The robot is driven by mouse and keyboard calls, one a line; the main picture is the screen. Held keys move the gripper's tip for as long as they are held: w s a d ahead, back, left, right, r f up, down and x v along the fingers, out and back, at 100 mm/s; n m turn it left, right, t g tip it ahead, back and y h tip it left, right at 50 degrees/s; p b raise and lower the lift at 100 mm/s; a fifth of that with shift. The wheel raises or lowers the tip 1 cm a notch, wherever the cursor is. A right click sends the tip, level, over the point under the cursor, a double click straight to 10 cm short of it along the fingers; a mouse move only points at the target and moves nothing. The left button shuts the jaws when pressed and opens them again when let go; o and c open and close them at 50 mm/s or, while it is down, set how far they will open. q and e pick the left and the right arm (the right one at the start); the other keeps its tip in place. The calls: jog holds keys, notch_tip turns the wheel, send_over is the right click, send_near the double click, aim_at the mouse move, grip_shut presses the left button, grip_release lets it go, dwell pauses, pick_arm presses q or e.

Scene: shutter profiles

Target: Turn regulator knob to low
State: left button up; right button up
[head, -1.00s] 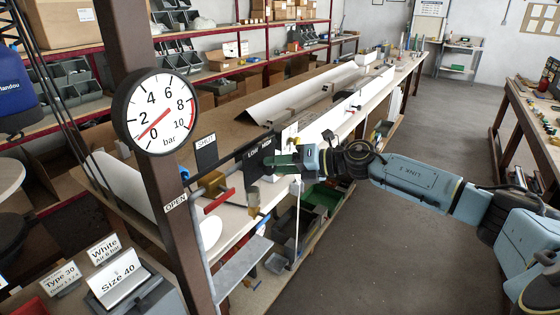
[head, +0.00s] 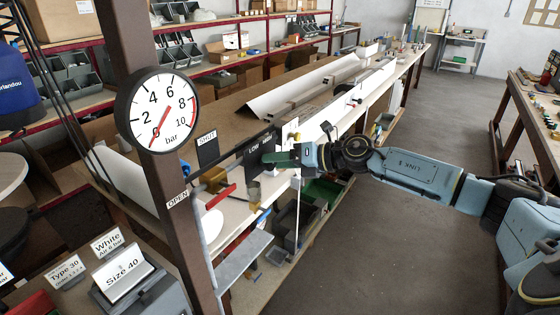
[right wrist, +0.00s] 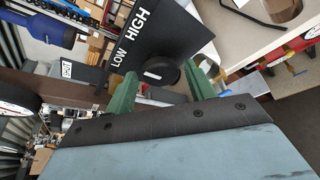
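The black regulator knob (right wrist: 178,70) sits on a black panel (right wrist: 165,30) lettered LOW and HIGH, seen in the right wrist view. A white mark shows at the knob; I cannot tell its exact setting. My right gripper (right wrist: 163,90) has its two green fingers apart, one on each side of the knob, with a visible gap at least on the left. In the head view the right gripper (head: 280,158) is at the panel (head: 258,152) and hides the knob. The round gauge (head: 158,110) has its red needle at about 0 bar. My left gripper is not in view.
A red lever (head: 220,197) and brass fittings (head: 253,193) are close below the panel. A brown post (head: 185,220) carries the gauge. White profiles (head: 305,85) lie on the long bench behind. The floor (head: 400,240) at right is clear beneath my arm.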

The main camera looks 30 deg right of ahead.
jog(key=shift+o, duration=0.6)
jog(key=p+v, duration=0.2)
jog(key=v, duration=1.1)
jog(key=shift+s, duration=0.15)
jog(key=shift+d, duration=0.15)
dwell(0.5)
